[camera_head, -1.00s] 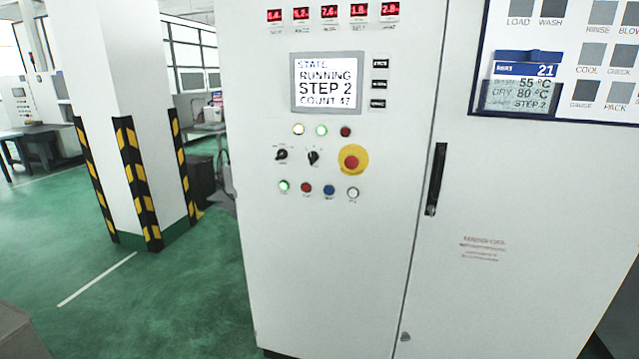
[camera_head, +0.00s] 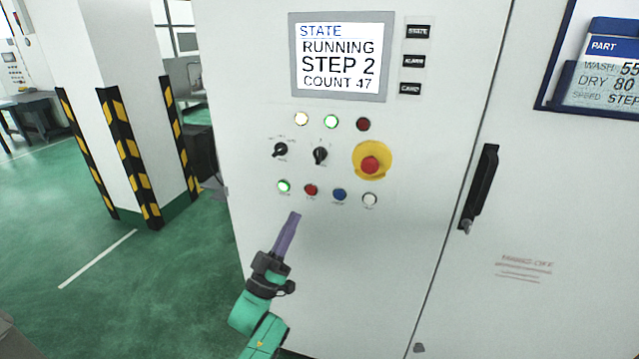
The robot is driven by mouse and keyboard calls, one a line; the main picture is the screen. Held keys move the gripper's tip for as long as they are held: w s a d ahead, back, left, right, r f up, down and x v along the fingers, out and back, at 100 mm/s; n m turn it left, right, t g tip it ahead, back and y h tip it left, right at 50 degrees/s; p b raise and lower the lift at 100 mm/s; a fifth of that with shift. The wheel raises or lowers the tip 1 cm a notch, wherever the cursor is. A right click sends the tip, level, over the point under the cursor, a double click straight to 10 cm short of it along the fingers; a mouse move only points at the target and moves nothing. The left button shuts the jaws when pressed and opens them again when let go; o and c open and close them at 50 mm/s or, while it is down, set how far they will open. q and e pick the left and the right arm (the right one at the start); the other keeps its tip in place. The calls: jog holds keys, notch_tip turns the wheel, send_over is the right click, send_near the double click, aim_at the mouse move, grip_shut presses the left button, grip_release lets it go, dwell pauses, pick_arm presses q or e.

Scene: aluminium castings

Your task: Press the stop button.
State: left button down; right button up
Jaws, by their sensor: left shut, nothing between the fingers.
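The white control cabinet (camera_head: 330,255) stands in front of me. Its bottom row has a green lit button (camera_head: 284,186), a red button (camera_head: 311,190), a blue button (camera_head: 339,194) and a white button (camera_head: 370,199); their labels are too small to read. A large red mushroom button (camera_head: 370,165) on a yellow disc sits above the white one. The screen (camera_head: 340,56) reads RUNNING, STEP 2, COUNT 47. My left gripper (camera_head: 294,217) is shut and empty, pointing up, just below the green and red buttons in the picture. My right gripper is not in view.
Two black selector switches (camera_head: 320,156) and several indicator lamps (camera_head: 331,121) sit above the button row. A black door handle (camera_head: 479,188) juts out at the right. A pillar with striped guards (camera_head: 128,150) stands at the left, on open green floor.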

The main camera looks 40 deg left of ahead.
pick_arm(q)
jog(key=b, duration=0.6)
send_near(311, 190)
jog(key=w+d+r, duration=0.1)
jog(key=w+r, duration=0.2)
jog(key=r, duration=0.2)
jog(key=shift+w, duration=0.1)
dwell(0.5)
dwell(1.0)
jog(key=shift+w+a, duration=0.15)
jog(key=shift+w, duration=0.3)
